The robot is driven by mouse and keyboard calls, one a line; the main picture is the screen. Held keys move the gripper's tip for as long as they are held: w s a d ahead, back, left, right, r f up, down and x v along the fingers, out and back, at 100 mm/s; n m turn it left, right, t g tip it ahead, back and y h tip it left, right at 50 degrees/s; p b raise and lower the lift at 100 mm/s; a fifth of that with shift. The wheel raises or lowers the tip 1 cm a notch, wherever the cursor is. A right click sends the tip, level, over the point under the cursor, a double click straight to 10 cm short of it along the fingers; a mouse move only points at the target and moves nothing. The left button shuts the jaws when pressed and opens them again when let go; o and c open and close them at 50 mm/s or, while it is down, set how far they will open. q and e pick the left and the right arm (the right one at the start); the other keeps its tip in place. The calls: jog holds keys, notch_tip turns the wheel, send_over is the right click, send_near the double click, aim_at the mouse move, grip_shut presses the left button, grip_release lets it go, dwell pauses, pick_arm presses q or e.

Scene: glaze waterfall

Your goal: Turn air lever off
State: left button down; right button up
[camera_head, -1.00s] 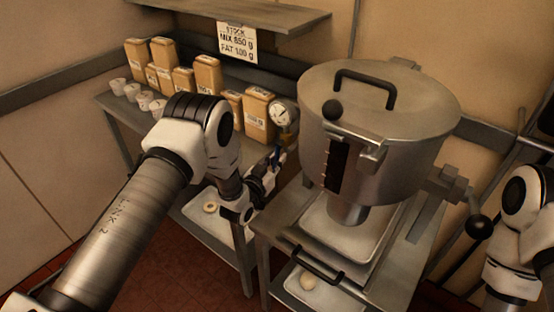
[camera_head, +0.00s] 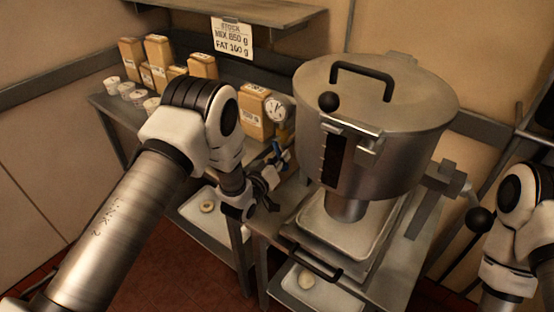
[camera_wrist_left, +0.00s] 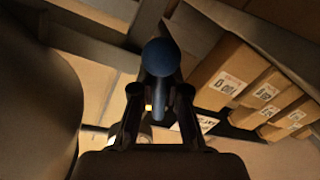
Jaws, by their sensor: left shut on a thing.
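The air lever, with a blue handle (camera_wrist_left: 160,58), shows between the two dark fingers of my left gripper (camera_wrist_left: 160,100) in the left wrist view. The gripper is shut on it. In the head view my left gripper (camera_head: 272,176) is just left of the steel tank, below the round pressure gauge (camera_head: 276,110). A bit of blue (camera_head: 277,152) shows there, partly hidden by the gripper, so the lever's exact angle is hard to tell. My right arm is at the right edge, with its gripper out of view.
The steel tank (camera_head: 390,110) stands on a metal stand, with a tray (camera_head: 312,218) under its spout. A black ball knob (camera_head: 480,220) sits near my right arm. Cartons (camera_head: 158,52) and white cups (camera_head: 112,86) line the back-left shelf.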

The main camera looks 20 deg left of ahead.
pick_arm(q)
jog(key=n, duration=0.1)
jog(key=d+r+n, duration=0.1)
jog(key=shift+s+n, duration=0.15)
jog(key=shift+n, duration=0.15)
jog(key=n, duration=0.1)
jog(key=d+r+n, duration=0.1)
jog(key=n, duration=0.1)
jog(key=shift+s+r+g+h, duration=0.2)
jog(key=shift+g+h, duration=0.2)
jog(key=n, duration=0.1)
jog(key=r+n, duration=0.1)
jog(key=shift+s+d+r+n+p, duration=0.1)
jog(key=shift+d+n+p, duration=0.2)
jog(key=shift+p, duration=0.1)
jog(key=shift+r+n+g+h+p, duration=0.15)
jog(key=shift+r+n+h+p, duration=0.2)
jog(key=shift+n, duration=0.4)
jog(key=shift+r+n+g+h, duration=0.15)
jog(key=shift+r+n, duration=0.25)
jog(key=shift+n, duration=0.35)
jog(key=c, duration=1.2)
grip_release()
jog(key=shift+o, duration=0.2)
